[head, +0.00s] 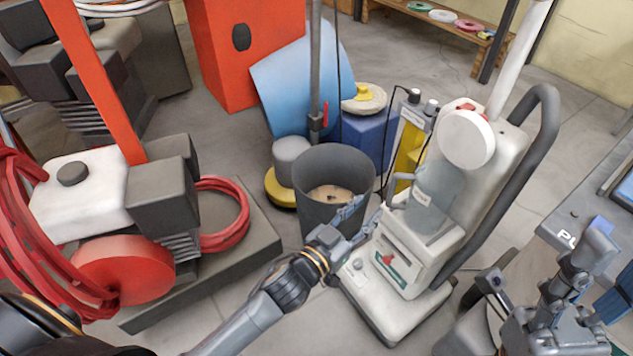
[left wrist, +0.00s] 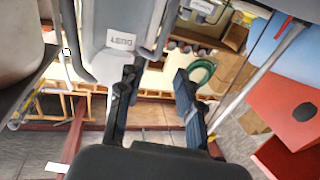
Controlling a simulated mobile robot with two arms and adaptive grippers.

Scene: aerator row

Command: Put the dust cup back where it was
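The dust cup (head: 432,207) is a translucent grey container with a white label, upright against the front of the white upright vacuum (head: 482,180). Whether it is fully latched I cannot tell. In the left wrist view the cup (left wrist: 117,65) is at upper left, its label reading DUST. My left gripper (head: 368,212) is open and empty, between the bin and the vacuum, just left of the cup and its grey handle. Its two fingers also show apart in the left wrist view (left wrist: 159,75). My right arm shows at lower right; its finger opening is unclear.
A dark grey bin (head: 318,205) with brown debris inside stands left of the vacuum. A machine with red hoses (head: 105,215) fills the left side. A blue box and yellow items stand behind the bin. A grey table (head: 580,215) is at right.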

